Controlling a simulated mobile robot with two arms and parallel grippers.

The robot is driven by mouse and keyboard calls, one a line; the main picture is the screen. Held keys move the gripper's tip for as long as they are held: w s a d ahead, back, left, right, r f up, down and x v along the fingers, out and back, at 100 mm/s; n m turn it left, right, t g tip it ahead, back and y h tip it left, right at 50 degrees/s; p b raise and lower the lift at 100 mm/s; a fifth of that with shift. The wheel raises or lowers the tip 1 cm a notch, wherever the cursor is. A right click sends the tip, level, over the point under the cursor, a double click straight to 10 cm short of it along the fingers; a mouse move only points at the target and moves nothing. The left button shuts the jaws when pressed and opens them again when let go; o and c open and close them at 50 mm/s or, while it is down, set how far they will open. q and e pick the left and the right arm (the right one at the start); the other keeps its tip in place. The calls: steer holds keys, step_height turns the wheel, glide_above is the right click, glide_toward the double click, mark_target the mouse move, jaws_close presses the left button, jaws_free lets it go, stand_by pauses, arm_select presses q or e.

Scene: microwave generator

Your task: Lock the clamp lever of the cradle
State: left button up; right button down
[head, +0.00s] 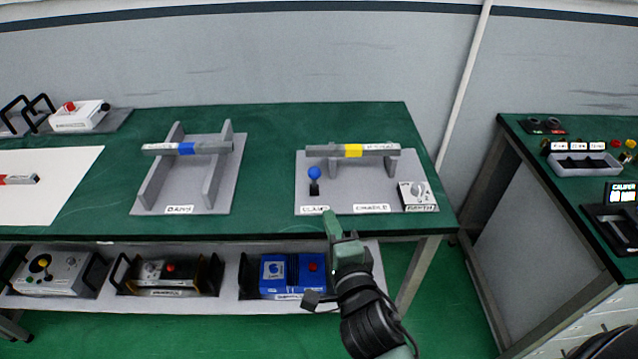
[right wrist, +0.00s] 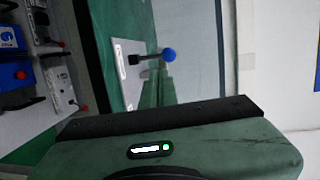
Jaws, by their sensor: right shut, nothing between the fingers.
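The cradle (head: 345,196) is a grey plate on the green bench, with grey supports holding a grey bar with a yellow band (head: 353,151). Its clamp lever (head: 314,175) stands about upright at the front left of the plate, with a blue ball knob on a black base. My right gripper (head: 331,214) is shut and empty, in front of the plate's front edge, near the lever. In the right wrist view, the lever's blue knob (right wrist: 169,54) shows just beyond the fingertips (right wrist: 157,76); I cannot tell whether they touch. My left gripper is not in view.
A labelled box with a white dial (head: 415,194) sits at the plate's right front. Another cradle (head: 208,188) with a blue-banded bar stands to the left. Several devices, including a blue one (head: 292,272), sit on the shelf below. Another bench (head: 590,190) stands at right.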

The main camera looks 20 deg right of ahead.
mark_target(316, 178)
steer(key=w+d+p, duration=0.1)
steer(key=w+p, duration=0.2)
steer(key=w, duration=0.7)
steer(key=shift+w+p, duration=0.15)
steer(key=shift+p, duration=0.15)
